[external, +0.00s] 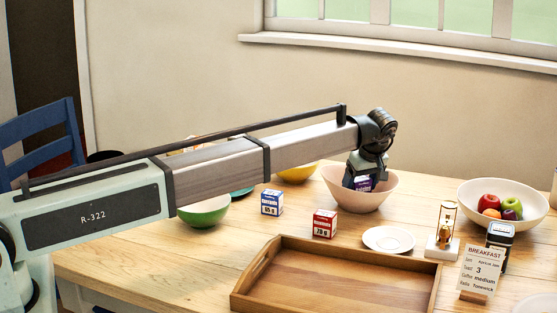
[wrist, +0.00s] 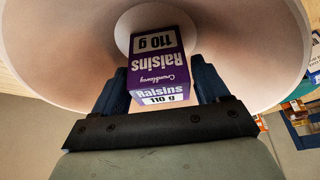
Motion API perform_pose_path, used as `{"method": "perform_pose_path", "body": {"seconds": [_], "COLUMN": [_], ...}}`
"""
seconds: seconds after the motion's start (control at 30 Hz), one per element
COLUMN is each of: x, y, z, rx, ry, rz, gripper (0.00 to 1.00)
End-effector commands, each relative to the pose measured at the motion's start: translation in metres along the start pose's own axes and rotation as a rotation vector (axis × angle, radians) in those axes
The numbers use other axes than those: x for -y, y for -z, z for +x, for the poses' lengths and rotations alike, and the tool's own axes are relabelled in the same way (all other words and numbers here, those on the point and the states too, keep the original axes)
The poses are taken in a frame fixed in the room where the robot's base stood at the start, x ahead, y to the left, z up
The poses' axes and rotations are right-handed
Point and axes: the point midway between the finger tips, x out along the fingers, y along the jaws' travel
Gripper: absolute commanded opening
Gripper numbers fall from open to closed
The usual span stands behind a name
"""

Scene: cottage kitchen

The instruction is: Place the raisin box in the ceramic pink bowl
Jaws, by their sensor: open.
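The purple and white raisin box (wrist: 158,68) is inside the ceramic pink bowl (wrist: 70,45), over its round base in the wrist view. In the external view the bowl (external: 345,197) stands on the table, and a bit of the purple box (external: 365,184) shows at its rim. My gripper (wrist: 160,85) is open, with its dark blue fingers on either side of the box. In the external view my gripper (external: 362,178) points down into the bowl. The bowl's front wall hides the lower part of the box there.
A blue box (external: 272,202) and a red box (external: 325,223) stand left and front of the bowl. A white saucer (external: 388,240), an hourglass (external: 444,230) and a fruit bowl (external: 540,207) are to the right. A wooden tray (external: 350,246) lies in front.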

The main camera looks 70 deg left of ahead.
Motion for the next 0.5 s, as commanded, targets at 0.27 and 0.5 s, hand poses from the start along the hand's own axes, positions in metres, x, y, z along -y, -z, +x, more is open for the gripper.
{"method": "perform_pose_path", "body": {"seconds": [0.27, 0.5], "x": [0.000, 0.000], "y": [0.000, 0.000], "z": [-0.055, -0.087], "rx": [-0.001, 0.000], "ry": [-0.002, -0.001], "rz": [0.000, 0.000], "gripper": [0.74, 0.74]}}
